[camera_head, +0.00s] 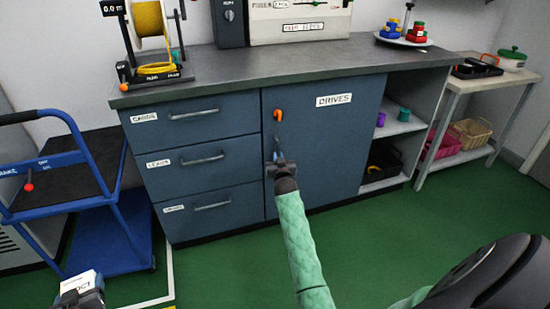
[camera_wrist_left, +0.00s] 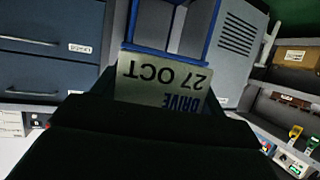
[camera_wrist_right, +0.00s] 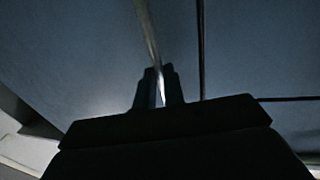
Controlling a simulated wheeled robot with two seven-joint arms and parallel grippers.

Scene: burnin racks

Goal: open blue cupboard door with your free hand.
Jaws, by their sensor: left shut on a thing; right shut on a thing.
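The blue cupboard door (camera_head: 335,150), labelled DRIVES, looks shut in its frame. An orange hook-shaped piece (camera_head: 278,115) is on its upper left. A slim vertical handle (camera_head: 277,146) sits below that piece. My right gripper (camera_head: 280,163) is shut on the lower part of the handle. In the right wrist view the handle bar (camera_wrist_right: 148,32) runs down between my right fingers (camera_wrist_right: 160,90). My left gripper (camera_head: 82,295) is shut on a drive (camera_head: 76,283) at the lower left. The drive's label (camera_wrist_left: 160,82) reads DRIVE 27 OCT in the left wrist view.
Drawers (camera_head: 205,160) stand left of the door, and open shelves (camera_head: 402,126) with small items are to its right. A blue trolley (camera_head: 122,230) is at the left. A side table (camera_head: 455,84) is at the right. The green floor (camera_head: 225,272) before the cupboard is clear.

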